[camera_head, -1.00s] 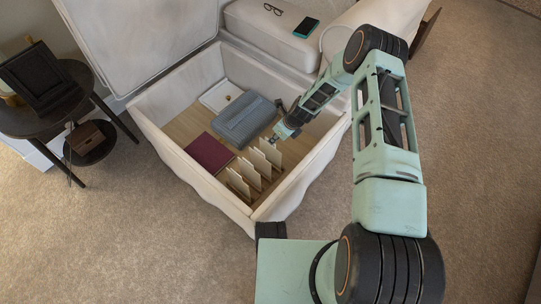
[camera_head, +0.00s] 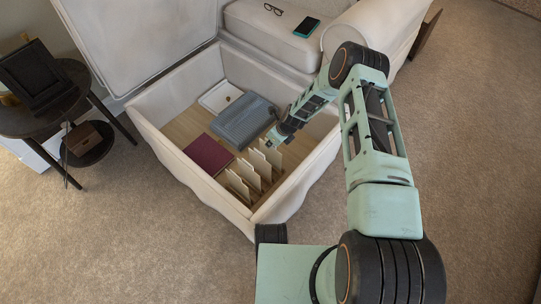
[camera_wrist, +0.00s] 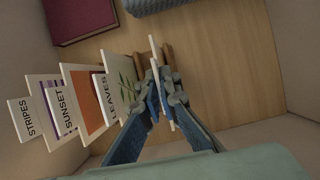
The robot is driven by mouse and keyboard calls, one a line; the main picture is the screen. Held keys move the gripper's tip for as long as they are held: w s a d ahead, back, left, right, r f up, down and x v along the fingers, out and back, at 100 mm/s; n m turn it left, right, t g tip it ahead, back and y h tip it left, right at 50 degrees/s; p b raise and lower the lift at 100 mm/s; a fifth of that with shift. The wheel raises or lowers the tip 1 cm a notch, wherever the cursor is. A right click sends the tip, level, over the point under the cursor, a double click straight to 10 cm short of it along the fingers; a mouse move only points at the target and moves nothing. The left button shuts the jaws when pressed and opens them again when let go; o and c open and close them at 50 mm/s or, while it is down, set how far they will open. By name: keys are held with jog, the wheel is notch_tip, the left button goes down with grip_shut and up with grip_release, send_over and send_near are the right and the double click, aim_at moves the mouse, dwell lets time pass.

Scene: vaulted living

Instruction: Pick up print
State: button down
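Several upright white prints stand in a row with wooden supports inside the open storage ottoman (camera_head: 150,128). In the wrist view they include a STRIPES print (camera_wrist: 22,112), a SUNSET print (camera_wrist: 49,98), an orange print (camera_wrist: 90,95) whose label is not clear, and a LEAVES print (camera_wrist: 122,70). A further print (camera_wrist: 155,52) at the right end of the row is edge-on, its face hidden. My gripper (camera_wrist: 162,95) has its fingers close together on either side of this end print and appears shut on it. My gripper (camera_head: 270,142) is low inside the ottoman.
A dark red book (camera_head: 208,154) and a folded blue-grey cloth (camera_head: 243,121) lie beside the prints. A white tray (camera_head: 213,101) is behind. The ottoman's side walls surround my gripper. Glasses (camera_head: 272,9) and a phone (camera_head: 307,27) lie on the seat.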

jog(key=shift+r, duration=0.15)
jog(key=shift+r, duration=0.3)
jog(key=s+a+r+p, duration=0.2)
jog(key=s+r+p, duration=0.3)
jog(key=r, duration=0.3)
jog(key=s+a+r+p, duration=0.3)
jog(key=s+r+p, duration=0.2)
jog(key=s+r, duration=0.3)
jog(key=shift+a+r+p, duration=0.25)
jog(key=shift+r+p, duration=0.15)
jog(key=shift+r, duration=0.15)
